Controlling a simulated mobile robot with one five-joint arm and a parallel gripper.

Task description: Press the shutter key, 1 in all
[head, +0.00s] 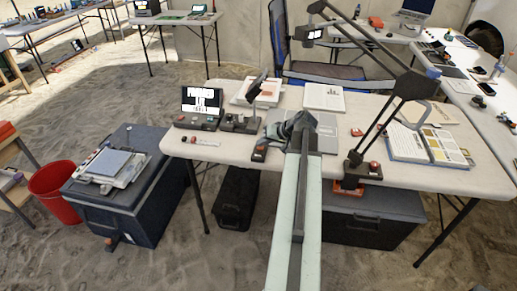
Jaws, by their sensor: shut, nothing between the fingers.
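My gripper (275,131) is at the far end of my arm, over the middle of the white table (222,153), and it is shut and empty. Just in front of it is a small dark block with a red part (260,151). To its left is a dark control box (196,123) with red keys, below a small screen (202,100) with white lettering. I cannot tell which of these is the shutter key. A gap shows between my gripper and the control box. My arm hides part of the table.
A black jointed stand (386,118) rises at right, with an orange base. A dark device (240,122), papers (323,97) and an open binder (428,147) are on the table. A grey case (118,195) and red bucket (55,190) stand left. Sand is open in front.

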